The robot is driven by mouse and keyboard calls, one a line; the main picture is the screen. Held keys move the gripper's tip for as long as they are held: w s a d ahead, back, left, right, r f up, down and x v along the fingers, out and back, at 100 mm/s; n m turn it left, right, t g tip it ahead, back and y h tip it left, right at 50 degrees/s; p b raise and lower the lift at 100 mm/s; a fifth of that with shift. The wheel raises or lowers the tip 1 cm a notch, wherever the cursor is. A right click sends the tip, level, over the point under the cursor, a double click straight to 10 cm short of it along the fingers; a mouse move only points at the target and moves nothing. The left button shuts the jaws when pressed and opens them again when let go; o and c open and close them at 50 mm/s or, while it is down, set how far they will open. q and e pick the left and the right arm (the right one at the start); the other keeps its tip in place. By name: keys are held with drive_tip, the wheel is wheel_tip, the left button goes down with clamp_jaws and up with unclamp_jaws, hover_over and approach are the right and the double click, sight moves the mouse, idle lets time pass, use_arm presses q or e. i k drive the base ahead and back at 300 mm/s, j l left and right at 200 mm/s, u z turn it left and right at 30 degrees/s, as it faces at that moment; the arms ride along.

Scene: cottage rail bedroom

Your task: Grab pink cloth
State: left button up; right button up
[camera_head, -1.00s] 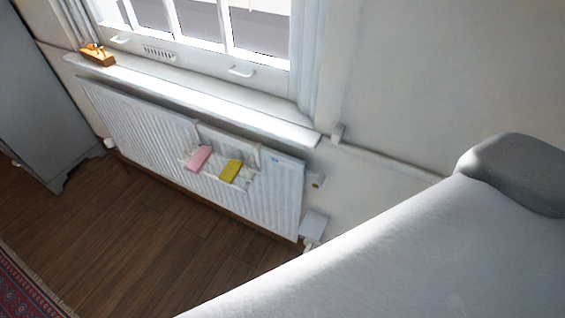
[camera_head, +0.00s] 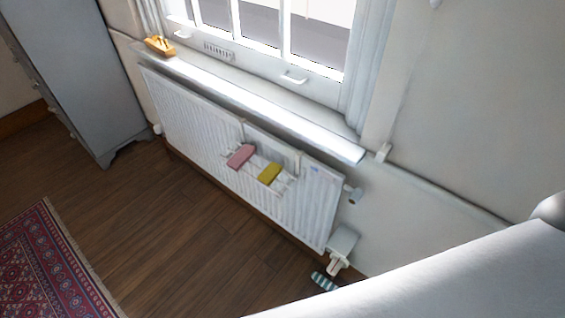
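The pink cloth (camera_head: 241,156) is a small folded piece lying over a white rack (camera_head: 284,186) that hangs on the front of the white radiator (camera_head: 190,121). A yellow-green cloth (camera_head: 270,174) lies on the same rack, just right of the pink one. Neither gripper shows in the head view, so I cannot see their state.
A bed (camera_head: 450,275) with white bedding fills the lower right. A grey cabinet (camera_head: 75,75) stands at the left. A patterned rug (camera_head: 45,265) lies at lower left. A small striped item (camera_head: 323,281) is on the floor beside the bed. The wooden floor (camera_head: 190,235) before the radiator is clear.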

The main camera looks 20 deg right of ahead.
sight(238, 160)
drive_tip(key=i+j+z, duration=0.1)
drive_tip(key=z, duration=0.35)
drive_tip(key=i+j+z, duration=0.1)
drive_tip(key=z, duration=0.35)
drive_tip(key=j+z, duration=0.3)
drive_tip(key=z, duration=0.2)
drive_tip(key=i+j+z, duration=0.15)
drive_tip(key=j, duration=0.3)
drive_tip(key=j+z, duration=0.2)
drive_tip(key=j, duration=1)
drive_tip(key=i, duration=0.05)
